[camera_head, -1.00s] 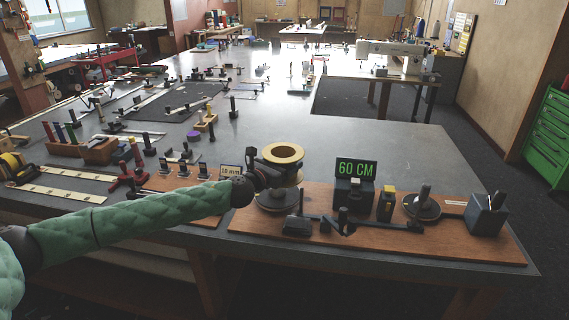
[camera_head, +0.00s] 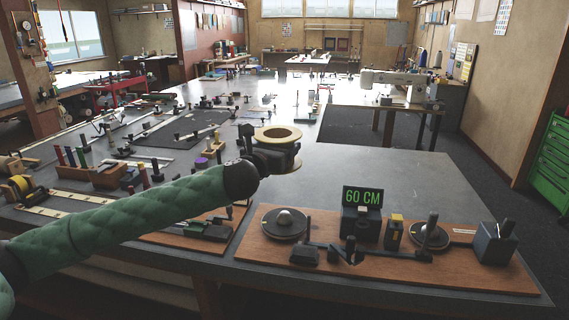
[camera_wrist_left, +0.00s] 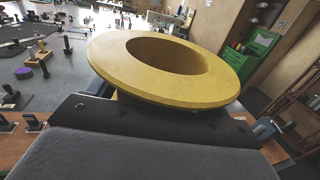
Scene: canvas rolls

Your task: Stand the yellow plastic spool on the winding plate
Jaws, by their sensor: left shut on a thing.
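The yellow plastic spool (camera_head: 296,132) is upright in my left gripper (camera_head: 276,150), its round flange and open centre hole facing up. In the left wrist view, the spool's yellow top flange (camera_wrist_left: 215,92) stands just beyond the dark gripper body; the spool's lower part is hidden there. The gripper is shut on the spool and holds it in the air. A dark round plate with a pale central hub (camera_head: 285,222), which looks like the winding plate, lies bare on the wooden board, below the spool in the picture. My right gripper is not in view.
The wooden board (camera_head: 270,253) also carries a "60 CM" display (camera_head: 362,197), a second dark disc (camera_head: 429,236), a yellow-topped block (camera_head: 394,232) and a dark holder (camera_head: 494,243). The grey tabletop right of the spool is clear.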

